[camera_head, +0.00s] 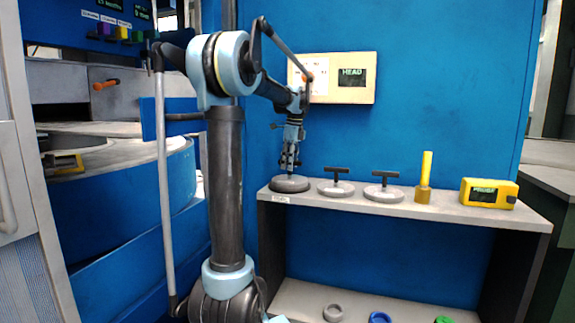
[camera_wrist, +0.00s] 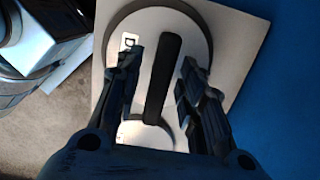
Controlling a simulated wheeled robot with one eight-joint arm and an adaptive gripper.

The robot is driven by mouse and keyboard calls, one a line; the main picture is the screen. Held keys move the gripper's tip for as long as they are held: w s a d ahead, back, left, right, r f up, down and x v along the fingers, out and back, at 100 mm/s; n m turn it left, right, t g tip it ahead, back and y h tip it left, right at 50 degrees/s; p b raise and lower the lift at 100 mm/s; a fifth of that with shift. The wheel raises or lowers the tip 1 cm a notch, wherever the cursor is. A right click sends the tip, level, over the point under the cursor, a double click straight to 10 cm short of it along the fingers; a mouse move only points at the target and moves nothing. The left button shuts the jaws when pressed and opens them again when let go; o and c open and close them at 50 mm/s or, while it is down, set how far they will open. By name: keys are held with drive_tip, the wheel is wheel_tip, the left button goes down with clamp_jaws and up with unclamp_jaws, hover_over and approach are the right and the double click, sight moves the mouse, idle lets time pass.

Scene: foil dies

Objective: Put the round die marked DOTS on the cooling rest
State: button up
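A round die (camera_head: 290,184) stands at the left end of the shelf, below my gripper (camera_head: 289,163). In the wrist view it is a grey disc (camera_wrist: 200,28) with a dark bar handle (camera_wrist: 163,75) and a white label (camera_wrist: 128,42). Only a letter D shows on the label; a finger hides the rest. My gripper (camera_wrist: 160,62) is open, one finger on each side of the bar, with gaps showing. Two more round dies with T handles stand to the right, a nearer one (camera_head: 336,190) and a farther one (camera_head: 384,194). I cannot identify the cooling rest.
The shelf (camera_head: 450,209) also bears a yellow cylinder on a brass-coloured base (camera_head: 424,180) and a yellow box with a display (camera_head: 488,193). A blue wall (camera_head: 450,110) stands close behind. A grey ring (camera_head: 333,312) and a blue ring (camera_head: 380,318) lie below. A blue machine (camera_head: 125,200) stands left.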

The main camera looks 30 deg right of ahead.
wheel_tip(320, 180, up, 12)
drive_tip(key=s, duration=0.1)
drive_tip(key=shift+d, duration=0.45)
idle(0.4)
